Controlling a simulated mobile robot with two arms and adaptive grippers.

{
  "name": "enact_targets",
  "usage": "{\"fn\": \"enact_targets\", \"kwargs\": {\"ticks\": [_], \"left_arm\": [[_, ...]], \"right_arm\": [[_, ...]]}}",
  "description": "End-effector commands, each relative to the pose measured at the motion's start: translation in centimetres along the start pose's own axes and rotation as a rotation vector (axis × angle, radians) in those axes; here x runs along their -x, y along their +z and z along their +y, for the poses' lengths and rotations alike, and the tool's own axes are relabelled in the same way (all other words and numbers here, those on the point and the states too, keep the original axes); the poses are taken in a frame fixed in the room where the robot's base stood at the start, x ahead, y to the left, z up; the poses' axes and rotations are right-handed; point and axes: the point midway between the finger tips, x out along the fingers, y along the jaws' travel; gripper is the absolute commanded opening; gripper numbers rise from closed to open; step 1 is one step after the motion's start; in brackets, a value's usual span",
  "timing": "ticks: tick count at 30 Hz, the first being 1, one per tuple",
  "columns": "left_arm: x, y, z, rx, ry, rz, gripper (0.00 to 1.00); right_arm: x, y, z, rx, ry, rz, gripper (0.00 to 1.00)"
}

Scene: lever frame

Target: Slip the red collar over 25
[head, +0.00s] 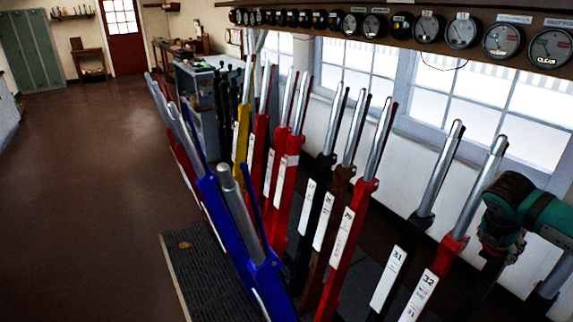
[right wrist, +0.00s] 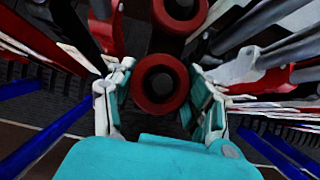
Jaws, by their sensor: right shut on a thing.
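My right gripper (head: 497,245) is at the right of the head view, beside the red lever labelled 32 (head: 455,245). In the right wrist view its two fingers (right wrist: 160,95) are shut on a red collar (right wrist: 139,86), a thick ring with a dark middle. I cannot tell whether anything passes through the ring. A second red ring (right wrist: 181,29) shows just beyond it at the top of that view. The collar is not clearly seen in the head view. I cannot read a plate marked 25 on any lever. My left gripper is not in view.
A close row of levers with silver handles runs away to the left: black lever 31 (head: 408,255), several red ones, a yellow one (head: 241,135) and a blue one (head: 262,270) leaning forward. A shelf of dials (head: 420,28) hangs above. Open floor (head: 90,200) lies left.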

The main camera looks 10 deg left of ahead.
Motion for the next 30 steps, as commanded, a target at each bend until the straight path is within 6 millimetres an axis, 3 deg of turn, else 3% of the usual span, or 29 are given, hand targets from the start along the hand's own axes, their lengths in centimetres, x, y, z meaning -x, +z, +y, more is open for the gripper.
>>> {"fn": "enact_targets", "kwargs": {"ticks": [30], "left_arm": [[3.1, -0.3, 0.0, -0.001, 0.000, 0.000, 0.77]], "right_arm": [[7.0, 4.3, 0.0, -0.001, 0.002, -0.001, 0.24]]}}
